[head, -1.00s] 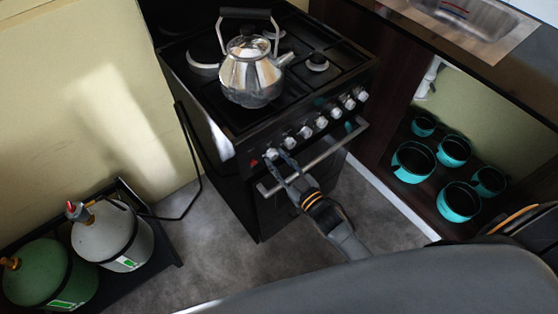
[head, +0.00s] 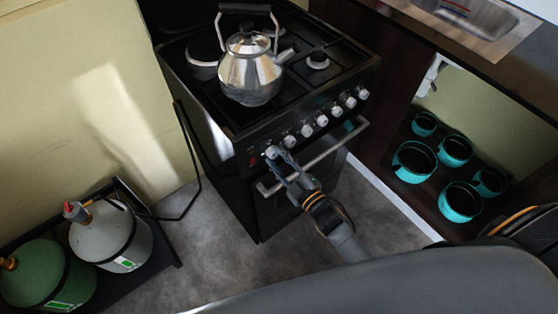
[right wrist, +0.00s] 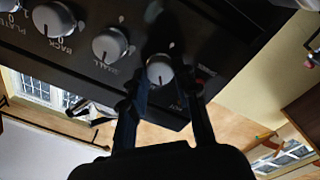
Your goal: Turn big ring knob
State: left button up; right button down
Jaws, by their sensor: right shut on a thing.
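A row of pale round knobs runs along the front panel of the black stove (head: 240,144). My right gripper (head: 278,157) is shut on the leftmost knob (head: 272,151) in the head view. In the right wrist view, this knob (right wrist: 159,69) sits between my two fingertips (right wrist: 162,88); its label cannot be read. Beside it there are a knob marked SMALL (right wrist: 110,44) and one marked BACK (right wrist: 53,19). I cannot tell from lettering which knob is the big ring one. My left gripper is not in view.
A steel kettle (head: 250,75) stands on the stove top. An oven handle (head: 325,150) runs just below the knobs, close to my right gripper. Gas bottles (head: 100,232) stand at the left. Teal pots (head: 460,202) sit on a low shelf at the right.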

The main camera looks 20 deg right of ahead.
jog(key=n+b, duration=0.2)
jog(key=n, duration=0.3)
jog(key=shift+f+n, duration=0.15)
jog(key=shift+n, duration=0.25)
jog(key=n+b, duration=0.2)
jog(key=n, duration=0.3)
jog(key=shift+n+y, duration=0.3)
jog(key=shift+n, duration=0.1)
jog(key=c, duration=1)
grip_release()
jog(key=v, duration=1.2)
